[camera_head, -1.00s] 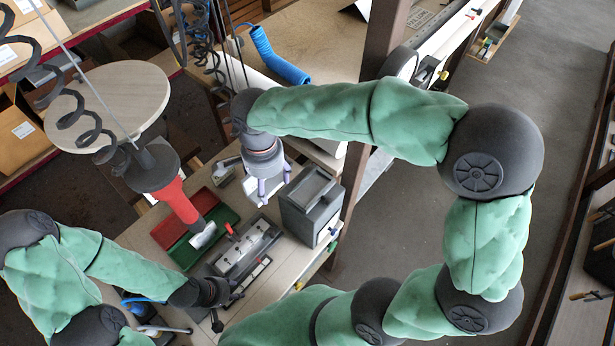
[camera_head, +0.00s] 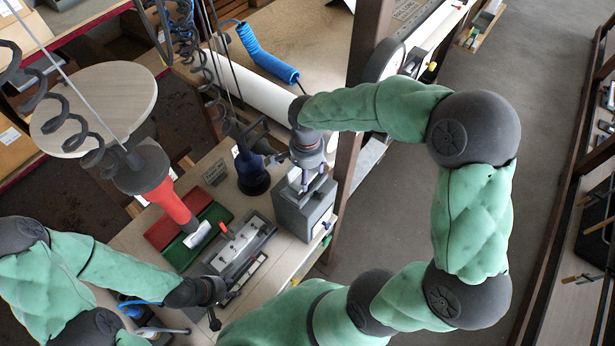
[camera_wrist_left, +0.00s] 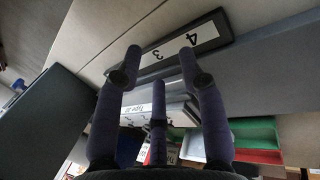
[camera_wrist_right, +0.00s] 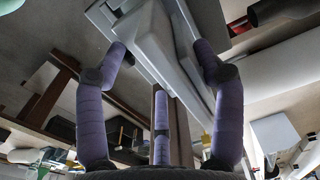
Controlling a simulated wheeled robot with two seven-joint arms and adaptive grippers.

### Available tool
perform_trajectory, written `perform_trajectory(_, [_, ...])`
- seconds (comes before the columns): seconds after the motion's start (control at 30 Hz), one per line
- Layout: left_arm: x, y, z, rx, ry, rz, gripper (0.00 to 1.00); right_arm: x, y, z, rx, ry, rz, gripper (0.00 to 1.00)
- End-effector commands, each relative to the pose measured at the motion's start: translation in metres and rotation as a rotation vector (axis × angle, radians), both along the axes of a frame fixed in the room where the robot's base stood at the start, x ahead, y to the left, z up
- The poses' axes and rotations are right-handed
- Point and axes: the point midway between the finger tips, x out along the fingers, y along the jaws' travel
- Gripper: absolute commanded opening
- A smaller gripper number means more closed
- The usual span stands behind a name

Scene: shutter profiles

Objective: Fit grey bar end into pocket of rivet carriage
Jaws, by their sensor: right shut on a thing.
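My right gripper (camera_head: 306,182) is over the top of a grey box (camera_head: 298,215) on the bench. In the right wrist view its fingers (camera_wrist_right: 162,65) stand on either side of a light grey raised part (camera_wrist_right: 150,40), shut on it. My left gripper (camera_head: 212,292) is low beside a grey fixture (camera_head: 238,250) with a pale top block and a red lever, perhaps the rivet carriage. In the left wrist view its fingers (camera_wrist_left: 155,70) are apart with nothing clearly between them. I cannot pick out the grey bar or the pocket for certain.
Red and green trays (camera_head: 207,222) lie behind the fixture, with a red-handled hanging tool (camera_head: 172,203) above them. A dark blue round-based object (camera_head: 252,178) stands left of the grey box. A brown post (camera_head: 352,165) rises close to my right arm.

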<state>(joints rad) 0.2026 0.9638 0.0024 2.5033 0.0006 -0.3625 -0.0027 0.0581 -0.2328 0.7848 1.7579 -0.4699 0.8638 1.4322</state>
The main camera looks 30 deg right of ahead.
Motion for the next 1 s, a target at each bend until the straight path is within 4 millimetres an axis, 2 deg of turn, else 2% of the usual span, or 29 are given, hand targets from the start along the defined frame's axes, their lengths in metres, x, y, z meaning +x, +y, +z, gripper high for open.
perform_trajectory(0.03, [0.0,0.0,0.0,0.0,0.0,0.0,0.4,-0.001,-0.005,-0.006,0.0,0.003,-0.004,0.31])
perform_trajectory(0.23, [0.0,0.0,-0.002,0.0,0.0,0.0,0.4,0.0,-0.003,-0.032,0.0,0.002,-0.002,0.31])
perform_trajectory(0.63, [0.0,0.0,-0.006,0.0,0.0,0.0,0.4,0.0,-0.003,-0.037,0.0,0.0,-0.002,0.31])
perform_trajectory(0.67, [0.0,0.0,-0.005,0.0,0.0,0.0,0.4,0.0,-0.002,-0.036,0.001,0.001,-0.001,0.77])
perform_trajectory(0.7, [0.0,0.0,-0.005,0.0,0.0,0.0,0.4,0.0,-0.002,-0.036,0.001,0.001,-0.001,0.88])
perform_trajectory(0.73, [0.0,0.0,-0.005,0.0,0.0,0.0,0.4,0.0,-0.002,-0.036,0.001,0.001,-0.001,0.92])
perform_trajectory(1.0, [0.0,0.0,-0.005,0.0,0.0,0.0,0.4,0.0,-0.002,-0.036,0.001,0.001,-0.001,0.92])
